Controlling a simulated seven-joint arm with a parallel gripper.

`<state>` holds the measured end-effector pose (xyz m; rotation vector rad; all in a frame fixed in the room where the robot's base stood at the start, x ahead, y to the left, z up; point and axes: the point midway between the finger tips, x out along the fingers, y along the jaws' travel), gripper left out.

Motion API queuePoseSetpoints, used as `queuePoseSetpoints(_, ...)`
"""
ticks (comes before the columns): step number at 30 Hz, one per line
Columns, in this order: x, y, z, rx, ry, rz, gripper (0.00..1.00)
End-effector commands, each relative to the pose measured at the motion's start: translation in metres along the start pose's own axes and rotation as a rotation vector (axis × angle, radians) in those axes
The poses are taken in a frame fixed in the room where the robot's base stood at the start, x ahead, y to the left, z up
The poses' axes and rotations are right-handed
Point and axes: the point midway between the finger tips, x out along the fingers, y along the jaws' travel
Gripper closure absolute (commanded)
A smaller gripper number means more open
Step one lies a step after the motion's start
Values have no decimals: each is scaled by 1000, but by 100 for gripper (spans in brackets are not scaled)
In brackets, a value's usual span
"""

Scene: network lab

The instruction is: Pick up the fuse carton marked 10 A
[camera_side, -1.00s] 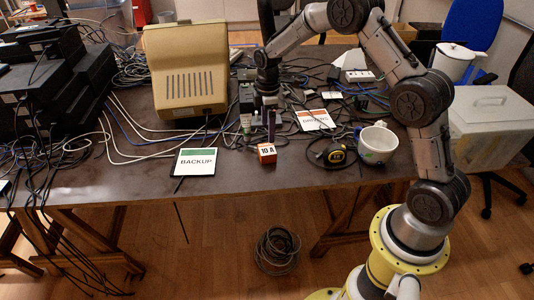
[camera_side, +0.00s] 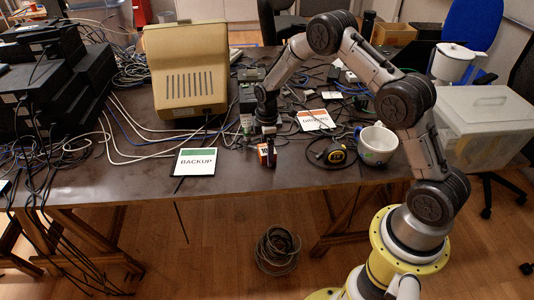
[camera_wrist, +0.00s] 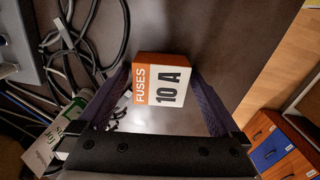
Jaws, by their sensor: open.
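The fuse carton (camera_wrist: 163,80) is a small orange and white box marked "FUSES 10 A". In the wrist view it lies between the tips of my open gripper (camera_wrist: 163,90), with one finger on each side. I cannot tell whether either finger touches it. In the side view the carton (camera_side: 266,155) is on the table's front part, mostly hidden behind my gripper (camera_side: 267,150), which points down over it.
A BACKUP card (camera_side: 195,162) lies left of the carton. A tape measure (camera_side: 337,155) and a white mug (camera_side: 377,145) stand to the right. The table front (camera_side: 235,180) is clear.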

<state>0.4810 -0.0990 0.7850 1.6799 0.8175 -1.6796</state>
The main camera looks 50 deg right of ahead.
Motion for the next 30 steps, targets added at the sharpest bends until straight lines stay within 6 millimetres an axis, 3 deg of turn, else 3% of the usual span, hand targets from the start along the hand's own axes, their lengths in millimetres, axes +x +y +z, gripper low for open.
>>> queuePoseSetpoints(3,0,0,0,0,0,0,4)
queuePoseSetpoints(17,-1,0,0,0,0,0,86)
queuePoseSetpoints(30,-12,1,0,0,1,3,86)
